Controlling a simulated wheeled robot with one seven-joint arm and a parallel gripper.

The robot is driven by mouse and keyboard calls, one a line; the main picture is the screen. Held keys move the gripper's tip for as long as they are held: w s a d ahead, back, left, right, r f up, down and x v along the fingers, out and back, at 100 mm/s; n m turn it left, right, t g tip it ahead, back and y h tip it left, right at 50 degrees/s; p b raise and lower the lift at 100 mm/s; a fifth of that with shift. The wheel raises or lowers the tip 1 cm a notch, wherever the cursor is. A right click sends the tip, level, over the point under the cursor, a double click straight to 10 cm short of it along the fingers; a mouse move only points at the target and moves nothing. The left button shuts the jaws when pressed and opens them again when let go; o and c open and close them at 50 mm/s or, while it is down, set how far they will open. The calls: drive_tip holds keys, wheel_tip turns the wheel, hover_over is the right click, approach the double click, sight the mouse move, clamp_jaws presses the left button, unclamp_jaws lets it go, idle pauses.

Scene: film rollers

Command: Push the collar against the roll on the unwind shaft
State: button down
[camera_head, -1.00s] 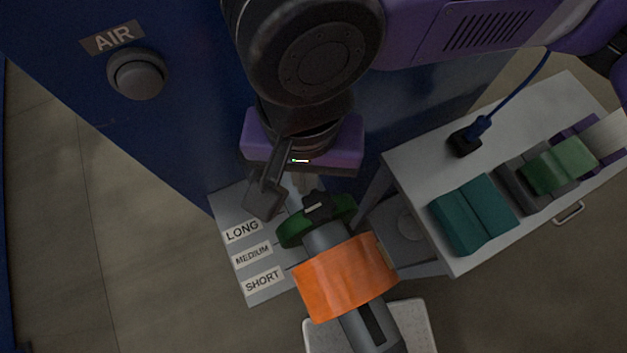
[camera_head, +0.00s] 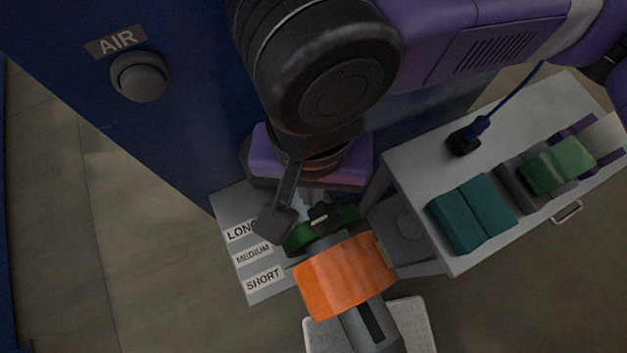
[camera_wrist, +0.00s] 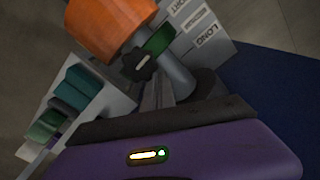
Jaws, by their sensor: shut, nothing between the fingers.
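The green collar (camera_head: 297,238) with its black knob (camera_head: 320,216) is around the grey unwind shaft (camera_head: 358,328). The orange roll (camera_head: 345,277) sits on the same shaft, nearer the bottom of the head view. A narrow strip of shaft shows between collar and roll. My gripper (camera_head: 312,194) is shut and empty, at the collar's far side from the roll. The wrist view shows the collar (camera_wrist: 160,39), its knob (camera_wrist: 139,64) and the roll (camera_wrist: 108,25) beyond my gripper (camera_wrist: 165,90). Whether the fingers touch the collar, I cannot tell.
A plate marked LONG, MEDIUM and SHORT (camera_head: 262,291) lies left of the shaft. A white cabinet (camera_head: 405,170) with teal and green blocks (camera_head: 472,213) stands to the right. A blue panel (camera_head: 190,130) with an AIR knob (camera_head: 140,76) is behind.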

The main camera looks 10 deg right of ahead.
drive_tip(key=shift+s+d, duration=0.1)
drive_tip(key=shift+s, duration=0.2)
drive_tip(key=shift+s+d, duration=0.1)
drive_tip(key=shift+s, duration=0.2)
drive_tip(key=shift+s+p, duration=0.3)
drive_tip(key=shift+w, duration=0.1)
drive_tip(key=shift+w+p, duration=0.3)
drive_tip(key=shift+w, duration=0.35)
wheel_tip(320, 180, up, 9)
drive_tip(key=p, duration=0.6)
drive_tip(key=shift+p, duration=0.3)
